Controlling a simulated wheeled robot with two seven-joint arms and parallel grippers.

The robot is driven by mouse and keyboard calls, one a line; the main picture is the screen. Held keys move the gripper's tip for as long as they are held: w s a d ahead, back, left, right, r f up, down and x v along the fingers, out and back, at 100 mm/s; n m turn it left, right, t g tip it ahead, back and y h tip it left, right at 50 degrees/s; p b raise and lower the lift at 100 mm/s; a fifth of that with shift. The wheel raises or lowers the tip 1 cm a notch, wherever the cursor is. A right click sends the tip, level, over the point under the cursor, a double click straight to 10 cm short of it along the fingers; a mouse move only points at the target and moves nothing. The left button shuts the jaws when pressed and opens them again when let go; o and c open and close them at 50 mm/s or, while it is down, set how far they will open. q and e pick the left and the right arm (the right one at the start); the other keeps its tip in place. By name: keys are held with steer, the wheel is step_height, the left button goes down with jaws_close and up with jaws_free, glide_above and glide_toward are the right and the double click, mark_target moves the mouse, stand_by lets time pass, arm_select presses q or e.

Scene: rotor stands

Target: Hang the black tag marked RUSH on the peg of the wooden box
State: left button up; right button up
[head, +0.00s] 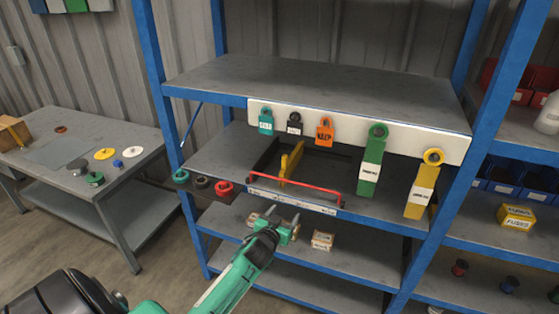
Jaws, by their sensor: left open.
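The black tag (294,125) hangs on the white rail (350,128) along the shelf edge, between a teal tag and an orange tag; its lettering is too small to read. A wooden-looking box (12,133) stands on the grey table at the far left, cut by the picture's edge; I cannot make out its peg clearly. My left gripper (283,215) is open, with nothing visible between its fingers. It is in front of the shelves, below the red-barred drawer and well below the black tag. My right gripper is out of view.
Teal (265,122) and orange (324,132) tags flank the black one; long green (371,165) and yellow (423,185) tags hang further right. A red-barred drawer (295,190) juts out below. Blue posts (160,85) bound the shelves. The left table (120,133) holds several discs.

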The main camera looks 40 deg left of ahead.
arm_select(q)
step_height(320, 180, up, 13)
steer(key=a+t, duration=0.1)
steer(key=t, duration=0.1)
steer(key=n+t+y+p, duration=0.1)
steer(key=t, duration=0.1)
glide_toward(294, 133)
steer(key=x, duration=0.5)
steer(key=shift+w+a, duration=0.1)
steer(key=shift+w, duration=0.3)
steer(key=shift+w+a+b, duration=0.15)
steer(key=shift+w+b, duration=0.15)
steer(key=shift+w, duration=0.45)
steer(key=shift+w+a+r, duration=0.1)
steer(key=shift+w+r, duration=0.05)
steer(key=shift+w, duration=0.15)
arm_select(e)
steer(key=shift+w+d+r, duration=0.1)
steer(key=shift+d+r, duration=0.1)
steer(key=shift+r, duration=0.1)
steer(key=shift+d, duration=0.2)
arm_select(q)
steer(key=c, duration=0.7)
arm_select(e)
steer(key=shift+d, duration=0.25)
arm_select(q)
steer(key=shift+r, duration=0.2)
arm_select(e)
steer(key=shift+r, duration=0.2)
